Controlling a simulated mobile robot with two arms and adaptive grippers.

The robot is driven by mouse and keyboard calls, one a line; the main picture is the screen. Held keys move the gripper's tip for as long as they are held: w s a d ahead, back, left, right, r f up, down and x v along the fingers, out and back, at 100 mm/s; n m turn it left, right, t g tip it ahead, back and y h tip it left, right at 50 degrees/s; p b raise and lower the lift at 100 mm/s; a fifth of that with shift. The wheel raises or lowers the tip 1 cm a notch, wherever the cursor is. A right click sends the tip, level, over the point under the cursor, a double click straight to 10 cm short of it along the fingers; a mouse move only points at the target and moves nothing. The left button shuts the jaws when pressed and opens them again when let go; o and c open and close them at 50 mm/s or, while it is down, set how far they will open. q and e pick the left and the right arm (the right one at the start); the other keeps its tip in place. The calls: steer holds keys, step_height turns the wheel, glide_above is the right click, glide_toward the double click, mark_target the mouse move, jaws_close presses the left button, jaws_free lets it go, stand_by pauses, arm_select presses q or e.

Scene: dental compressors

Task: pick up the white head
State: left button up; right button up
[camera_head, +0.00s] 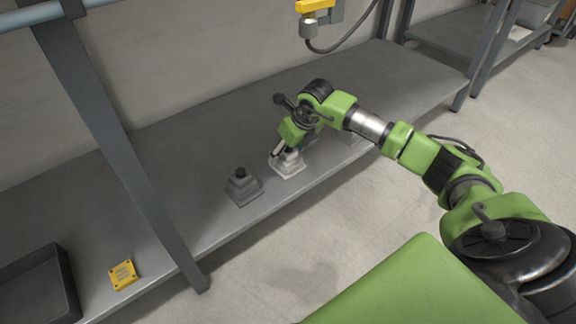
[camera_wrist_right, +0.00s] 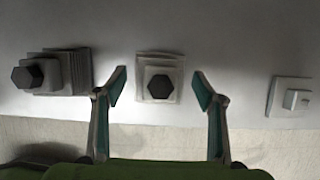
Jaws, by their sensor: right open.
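The white head (camera_head: 288,168) is a stepped square block on the shelf near its front edge. In the right wrist view the white head (camera_wrist_right: 145,93) sits between my fingers, with a dark hexagonal knob on it. My right gripper (camera_head: 283,152) is over it, pointing down, and hides its top in the head view. In the wrist view the right gripper (camera_wrist_right: 159,80) is open, with a finger on each side of the head and visible gaps. Whether the fingertips are level with the head is unclear. My left gripper is not in view.
A grey stepped head (camera_head: 243,190) with a dark knob stands close to the left. A pale block (camera_wrist_right: 291,96) lies farther right in the wrist view. A yellow plate (camera_head: 123,275) and a dark tray (camera_head: 66,275) are at lower left. A grey post (camera_head: 120,150) crosses the shelf front.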

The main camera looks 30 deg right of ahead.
steer(key=shift+f, duration=0.1)
steer(key=c, duration=1.6)
steer(key=shift+w, duration=0.1)
steer(key=shift+c, duration=0.5)
steer(key=shift+r, duration=0.2)
